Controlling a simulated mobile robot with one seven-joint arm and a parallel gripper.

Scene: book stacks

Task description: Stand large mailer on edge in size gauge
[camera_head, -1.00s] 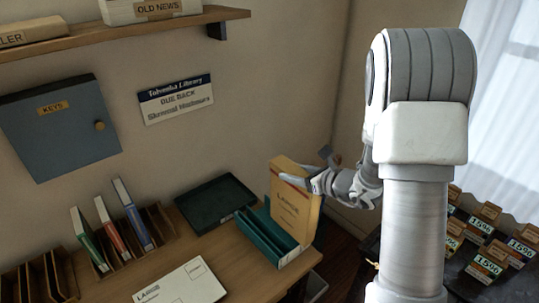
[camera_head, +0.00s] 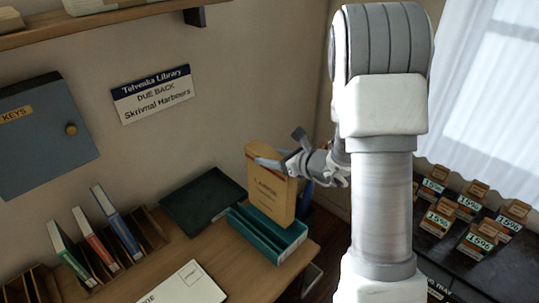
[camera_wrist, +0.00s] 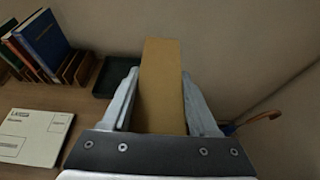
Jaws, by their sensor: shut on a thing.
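The large mailer (camera_head: 273,188) is a tan padded envelope with "LARGE" printed on its face, held upright. My gripper (camera_head: 284,163) is shut on its upper part from the right side. In the wrist view the mailer (camera_wrist: 161,85) shows narrow and edge-on between my two fingers (camera_wrist: 160,103). The size gauge (camera_head: 262,244) is a teal slotted holder at the table's right end. The mailer's lower edge is over the gauge's back right part; I cannot tell whether it is inside a slot or just above it.
A dark green tray (camera_head: 203,199) lies behind and left of the gauge. A wooden rack (camera_head: 150,232) with several books stands left. A white mailer (camera_head: 185,286) lies flat in front.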

